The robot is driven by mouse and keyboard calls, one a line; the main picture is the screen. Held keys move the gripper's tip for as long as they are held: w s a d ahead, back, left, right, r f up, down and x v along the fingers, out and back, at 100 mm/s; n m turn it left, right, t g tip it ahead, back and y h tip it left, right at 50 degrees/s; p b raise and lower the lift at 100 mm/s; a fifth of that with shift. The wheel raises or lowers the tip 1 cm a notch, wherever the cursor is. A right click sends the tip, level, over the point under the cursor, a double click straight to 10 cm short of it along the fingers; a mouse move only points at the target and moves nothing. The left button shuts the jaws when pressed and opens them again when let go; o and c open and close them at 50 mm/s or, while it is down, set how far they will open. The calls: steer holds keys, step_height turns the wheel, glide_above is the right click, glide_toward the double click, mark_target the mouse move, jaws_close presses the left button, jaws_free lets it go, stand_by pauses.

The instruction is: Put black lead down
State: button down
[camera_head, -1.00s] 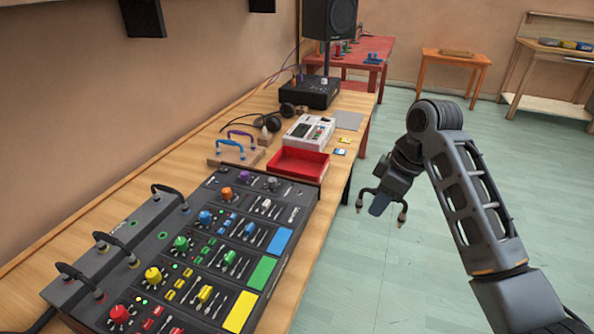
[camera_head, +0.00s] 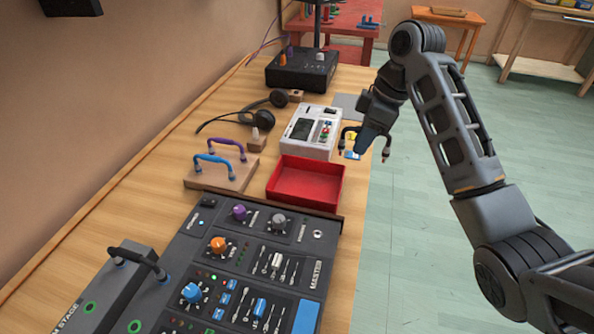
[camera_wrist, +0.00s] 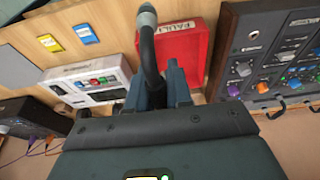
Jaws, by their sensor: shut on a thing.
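My gripper (camera_head: 366,140) is shut on a black lead (camera_head: 346,133), which arches across the jaws with its plug ends hanging on both sides. In the wrist view the lead (camera_wrist: 150,60) rises between the fingers (camera_wrist: 158,92), with one grey plug tip at the top. In the head view the gripper appears just right of the red tray (camera_head: 304,195), near the table's right edge. In the wrist view the tray (camera_wrist: 198,58) lies beyond the fingers, with a white name label inside. The tray looks empty of leads; the gripper hides part of it there.
A wooden rack (camera_head: 205,183) with blue and purple leads stands left of the tray. The mixer (camera_head: 255,265) is in front, the white device (camera_head: 310,130) behind. Headphones (camera_head: 277,98), a black box (camera_head: 302,70) and small yellow and blue cards (camera_wrist: 87,33) are nearby. Bare wood lies to the left.

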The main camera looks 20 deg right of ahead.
steer(key=w+a+f, duration=0.1)
steer(key=a+f, duration=0.1)
steer(key=a, duration=0.1)
steer(key=w+a+f, duration=0.2)
steer(key=a, duration=0.2)
steer(key=w+a+f, duration=0.2)
steer(key=a, duration=0.1)
steer(key=shift+w+a+f, duration=0.1)
steer(key=shift+a+f, duration=0.15)
steer(key=shift+f, duration=0.15)
steer(key=shift+s+d+p+x, duration=0.15)
steer(key=shift+x, duration=0.85)
steer(key=shift+s+d+p+x, duration=0.15)
steer(key=shift+x, duration=0.9)
steer(key=shift+f, duration=0.2)
steer(key=c, duration=1)
jaws_free()
steer(key=shift+c, duration=0.2)
steer(key=shift+r, duration=0.1)
steer(key=v, duration=1.2)
steer(key=shift+b, duration=0.4)
steer(key=shift+d, duration=0.1)
